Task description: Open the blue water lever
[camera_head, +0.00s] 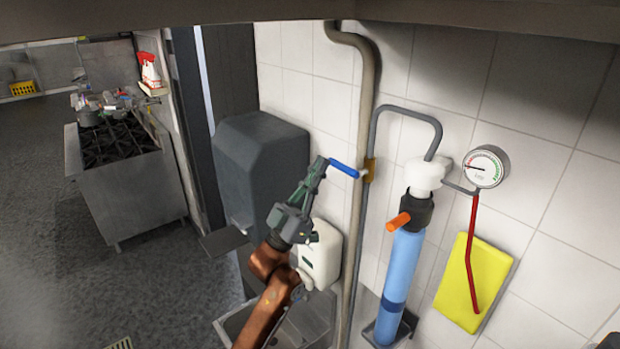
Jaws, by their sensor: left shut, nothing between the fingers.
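The blue water lever (344,168) sticks out to the left from a brass fitting (370,170) on the beige vertical pipe (362,120). It tilts slightly, its free end higher than the fitting end. My left gripper (321,163) is shut and empty, its fingers pointing up. Its fingertips are at the free left end of the lever in the picture; I cannot tell whether they touch it. My right gripper is not in view.
A blue filter cylinder (400,275) with an orange handle (398,221) stands right of the pipe. A pressure gauge (486,167) and yellow cloth (474,282) are further right. A grey dispenser (258,165), a white dispenser (320,255) and a sink (300,325) are around my left arm.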

